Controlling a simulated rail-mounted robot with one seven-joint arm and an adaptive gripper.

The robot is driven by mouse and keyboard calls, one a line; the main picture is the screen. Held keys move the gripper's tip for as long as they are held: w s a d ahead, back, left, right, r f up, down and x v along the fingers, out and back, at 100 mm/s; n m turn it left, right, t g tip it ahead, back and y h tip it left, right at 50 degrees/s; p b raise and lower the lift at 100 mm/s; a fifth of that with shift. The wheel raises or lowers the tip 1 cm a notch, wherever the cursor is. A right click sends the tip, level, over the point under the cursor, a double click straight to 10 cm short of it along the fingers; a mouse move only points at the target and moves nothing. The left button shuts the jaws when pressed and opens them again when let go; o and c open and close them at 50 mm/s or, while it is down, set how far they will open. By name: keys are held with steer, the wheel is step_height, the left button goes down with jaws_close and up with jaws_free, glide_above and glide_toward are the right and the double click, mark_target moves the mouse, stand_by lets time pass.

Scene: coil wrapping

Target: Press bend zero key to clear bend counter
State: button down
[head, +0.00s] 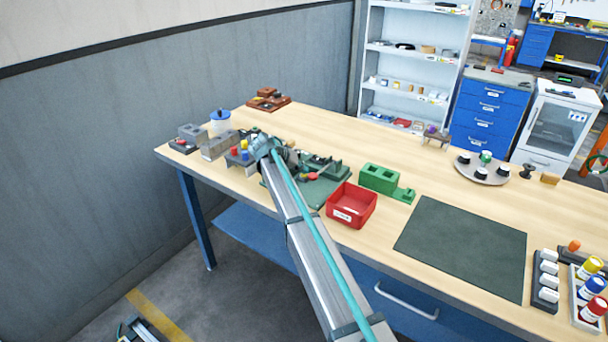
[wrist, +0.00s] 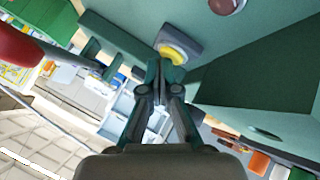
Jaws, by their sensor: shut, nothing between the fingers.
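In the wrist view my gripper (wrist: 158,78) is shut and empty. Its fingertips are right by a round yellow button (wrist: 174,54) in a grey housing (wrist: 182,34) on a green machine body (wrist: 125,22). I cannot tell whether the tips touch the button, and no label on it is readable. A dark red round knob (wrist: 227,4) sits on the green surface above. In the head view the green machine (head: 322,167) stands at the table's left part, and my arm reaches over it. My fingertips and the yellow button are hidden there.
A red ball (wrist: 16,46) on a bar is at left in the wrist view. In the head view a red bin (head: 352,222), a green block (head: 380,178) and grey blocks (head: 215,146) stand around the machine. A dark mat (head: 462,248) lies clear at right.

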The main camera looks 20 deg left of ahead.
mark_target(302, 175)
steer(key=shift+r, duration=0.85)
steer(key=shift+r+p, duration=0.75)
steer(key=shift+r, duration=1.75)
